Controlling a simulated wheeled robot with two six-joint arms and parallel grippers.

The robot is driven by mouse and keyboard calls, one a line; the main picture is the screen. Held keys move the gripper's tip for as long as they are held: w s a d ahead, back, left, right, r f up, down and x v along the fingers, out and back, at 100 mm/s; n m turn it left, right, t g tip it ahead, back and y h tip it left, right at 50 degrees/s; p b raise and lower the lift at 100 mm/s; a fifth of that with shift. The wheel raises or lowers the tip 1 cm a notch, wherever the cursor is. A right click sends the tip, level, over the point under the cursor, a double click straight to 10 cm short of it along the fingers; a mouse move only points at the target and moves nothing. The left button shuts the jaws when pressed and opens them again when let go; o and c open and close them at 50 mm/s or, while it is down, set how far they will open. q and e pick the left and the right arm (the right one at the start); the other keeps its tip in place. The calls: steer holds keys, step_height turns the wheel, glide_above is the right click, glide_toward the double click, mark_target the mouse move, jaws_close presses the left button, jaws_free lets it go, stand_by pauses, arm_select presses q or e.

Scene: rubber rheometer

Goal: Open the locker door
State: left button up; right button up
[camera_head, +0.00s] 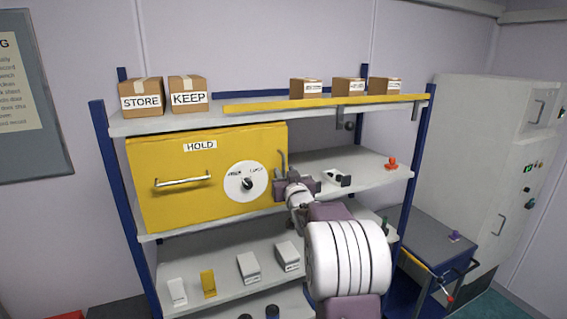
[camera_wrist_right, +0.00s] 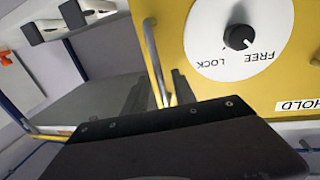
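The yellow locker (camera_head: 165,208), labelled HOLD, stands on the middle shelf with its door shut. A horizontal bar handle (camera_head: 183,181) is on the door's left half. A white dial (camera_head: 236,193) marked FREE and LOCK has a black knob (camera_wrist_right: 238,37); I cannot tell which mark it points at. A slim metal upright bar (camera_wrist_right: 155,62) is by the locker's right edge. My right gripper (camera_wrist_right: 158,92) is open there, one dark finger on each side of the bar in the wrist view. Contact is not clear. My left gripper is not in view.
Boxes labelled STORE (camera_head: 141,98) and KEEP (camera_head: 188,94) stand on the top shelf. A white device (camera_head: 337,178) and a red item (camera_head: 391,163) lie on the shelf right of the locker. A blue trolley (camera_head: 440,243) and grey cabinet (camera_head: 470,140) stand at right.

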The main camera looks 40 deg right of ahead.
steer(key=shift+p+x, duration=0.4)
steer(key=shift+x, duration=0.8)
steer(key=shift+a, duration=0.1)
steer(key=shift+s, duration=0.1)
jaws_close()
